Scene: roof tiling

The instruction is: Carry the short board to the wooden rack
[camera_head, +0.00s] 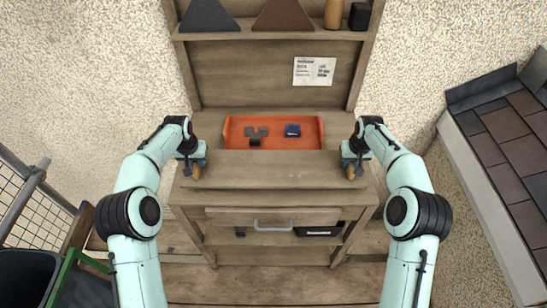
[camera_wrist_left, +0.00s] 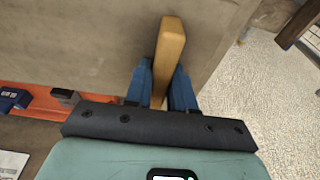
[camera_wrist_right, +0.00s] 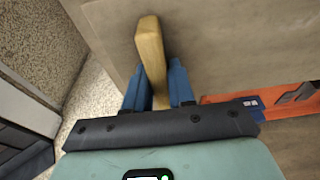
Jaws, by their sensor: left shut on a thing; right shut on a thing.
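My left gripper (camera_head: 195,168) is shut on a tan wooden handle-like piece (camera_wrist_left: 170,48) at the left end of the bench. My right gripper (camera_head: 351,168) is shut on a matching tan piece (camera_wrist_right: 150,48) at the right end. A grey-brown board-like surface (camera_head: 272,171) spans between the grippers in front of the orange tray. I cannot tell whether it is the short board or part of the bench, nor whether the tan pieces are joined to it. A wooden frame (camera_head: 74,232) stands at lower left, partly cut off; I cannot tell whether it is the rack.
The orange tray (camera_head: 228,133) holds small dark parts and a blue box (camera_head: 292,130). The bench's back shelf (camera_head: 270,35) carries dark tiles. A tiled roof section (camera_head: 505,130) is at right; a dark bin (camera_head: 25,275) is at lower left.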

